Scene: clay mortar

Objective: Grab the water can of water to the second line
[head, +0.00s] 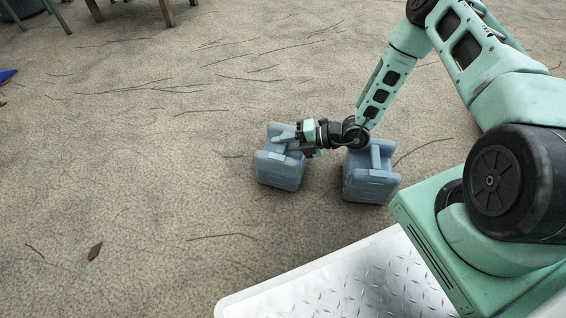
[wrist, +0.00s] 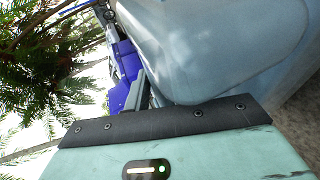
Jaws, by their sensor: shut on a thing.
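Two blue-grey water cans are on the sandy ground in the head view. My gripper (head: 291,141) is at the top of the left water can (head: 279,170), shut on its handle. The right water can (head: 371,184) stands upright just beside it, apart from my gripper and partly behind my wrist. In the wrist view, the held can's pale blue body (wrist: 200,45) fills the upper middle and right, close against my gripper. The fingertips and the grip on the handle are mostly hidden. I cannot tell whether the left can touches the ground.
The ground is sandy with scattered twigs and a brown leaf (head: 95,251). Wooden furniture legs (head: 167,12) stand at the top left, and a blue object (head: 7,75) lies at the left edge. Open ground lies left of the cans. My metal base deck is at the bottom.

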